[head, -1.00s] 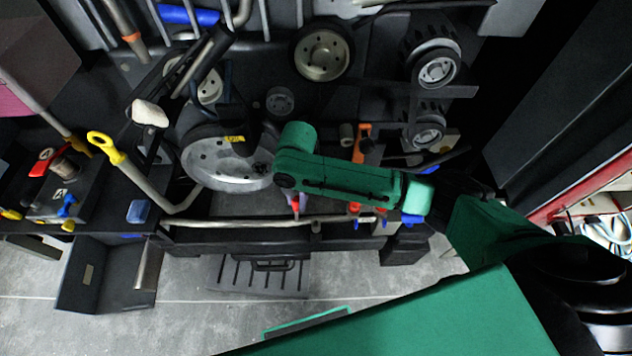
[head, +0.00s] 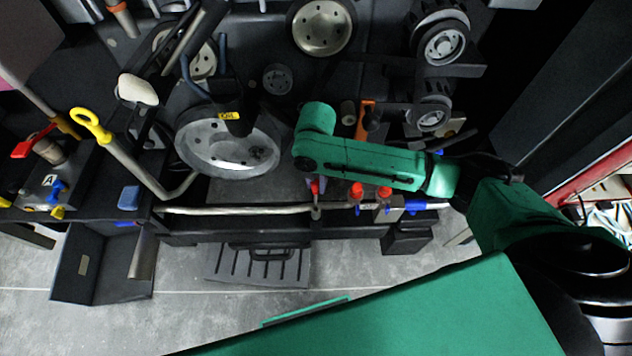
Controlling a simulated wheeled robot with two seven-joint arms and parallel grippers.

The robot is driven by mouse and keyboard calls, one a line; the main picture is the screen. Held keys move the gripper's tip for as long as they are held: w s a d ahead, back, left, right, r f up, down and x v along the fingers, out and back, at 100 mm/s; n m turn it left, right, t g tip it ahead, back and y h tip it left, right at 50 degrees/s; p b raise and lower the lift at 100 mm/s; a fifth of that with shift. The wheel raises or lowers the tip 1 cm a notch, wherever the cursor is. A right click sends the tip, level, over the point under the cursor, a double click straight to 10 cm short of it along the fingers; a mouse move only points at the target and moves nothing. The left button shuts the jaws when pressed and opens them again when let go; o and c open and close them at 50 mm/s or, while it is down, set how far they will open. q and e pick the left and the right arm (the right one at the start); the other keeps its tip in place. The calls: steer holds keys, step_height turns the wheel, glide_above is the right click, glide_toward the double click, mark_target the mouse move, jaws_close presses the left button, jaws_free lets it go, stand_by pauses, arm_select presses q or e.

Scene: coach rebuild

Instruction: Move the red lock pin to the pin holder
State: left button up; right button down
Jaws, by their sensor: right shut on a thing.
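My right arm comes in from the right, and its green wrist hides most of the right gripper (head: 314,184), which points down above the bar at the front of the bench. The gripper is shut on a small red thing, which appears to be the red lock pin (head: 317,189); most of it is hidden. To the right, two red-topped pieces (head: 357,190) with blue parts stand near the bench's front edge. A small grey block (head: 393,211) there may be the pin holder, but I cannot tell for sure. My left gripper is out of view.
A large grey pulley (head: 225,155) lies left of the wrist. An orange-topped tool (head: 366,115) stands behind the forearm. A pale bar (head: 240,210) runs along the front edge.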

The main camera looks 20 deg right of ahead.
steer(key=shift+r, duration=0.1)
steer(key=shift+p, duration=0.4)
stand_by(0.4)
steer(key=shift+f+b, duration=0.4)
steer(key=shift+f, duration=0.6)
steer(key=shift+f, duration=0.45)
steer(key=shift+w+f, duration=0.1)
steer(key=shift+f, duration=0.05)
